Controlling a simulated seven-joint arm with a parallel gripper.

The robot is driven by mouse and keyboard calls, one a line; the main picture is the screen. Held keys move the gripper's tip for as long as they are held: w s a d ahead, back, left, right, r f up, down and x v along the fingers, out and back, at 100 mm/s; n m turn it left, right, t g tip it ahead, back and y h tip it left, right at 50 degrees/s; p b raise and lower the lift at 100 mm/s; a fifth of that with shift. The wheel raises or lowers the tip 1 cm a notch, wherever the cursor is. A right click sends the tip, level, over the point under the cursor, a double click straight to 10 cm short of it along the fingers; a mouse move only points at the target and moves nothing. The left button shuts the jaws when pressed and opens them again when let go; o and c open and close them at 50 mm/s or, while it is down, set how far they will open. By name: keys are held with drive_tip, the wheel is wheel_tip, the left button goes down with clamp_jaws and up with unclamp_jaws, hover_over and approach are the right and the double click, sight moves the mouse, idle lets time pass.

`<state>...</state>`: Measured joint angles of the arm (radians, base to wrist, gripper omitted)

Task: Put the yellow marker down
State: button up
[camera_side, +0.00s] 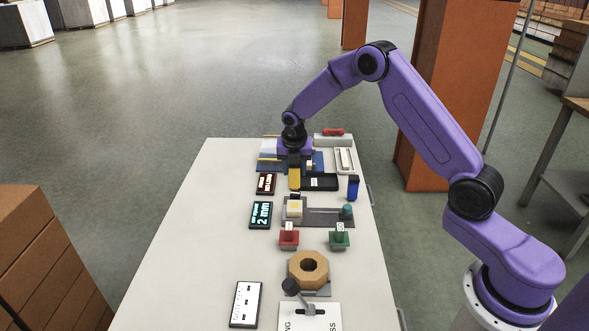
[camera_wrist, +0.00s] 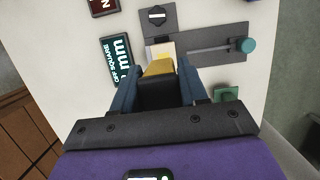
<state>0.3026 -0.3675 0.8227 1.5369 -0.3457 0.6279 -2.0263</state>
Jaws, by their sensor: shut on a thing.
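My gripper (camera_side: 293,157) is over the far part of the white table, pointing down. It is shut on the yellow marker (camera_side: 294,178), which hangs below the jaws in the side view. In the wrist view the yellow marker (camera_wrist: 158,67) shows between the two blue-grey fingers, with a dark part nearer the palm. The marker is beside a black flat box (camera_side: 319,182). I cannot tell whether its lower end touches anything.
A grey slide fixture (camera_side: 318,217) with a pale block and teal knob stands nearer the camera. Two small displays (camera_side: 261,214) lie to the left. The table's left side (camera_side: 200,230) is clear.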

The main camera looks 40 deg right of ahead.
drive_tip(key=s+d+r, duration=0.1)
drive_tip(key=s+d, duration=0.9)
drive_tip(key=s, duration=0.4)
drive_tip(key=shift+w+d+f, duration=0.75)
drive_tip(key=shift+w+f, duration=1.35)
drive_tip(key=shift+w, duration=0.15)
drive_tip(key=shift+w+d+f, duration=0.8)
drive_tip(key=shift+w+f, duration=1.35)
drive_tip(key=shift+w, duration=0.05)
drive_tip(key=shift+w+d+f, duration=0.75)
drive_tip(key=shift+w+f, duration=1.35)
drive_tip(key=shift+w, duration=0.15)
drive_tip(key=shift+f, duration=0.15)
drive_tip(key=o, duration=0.8)
drive_tip(key=shift+o, duration=0.2)
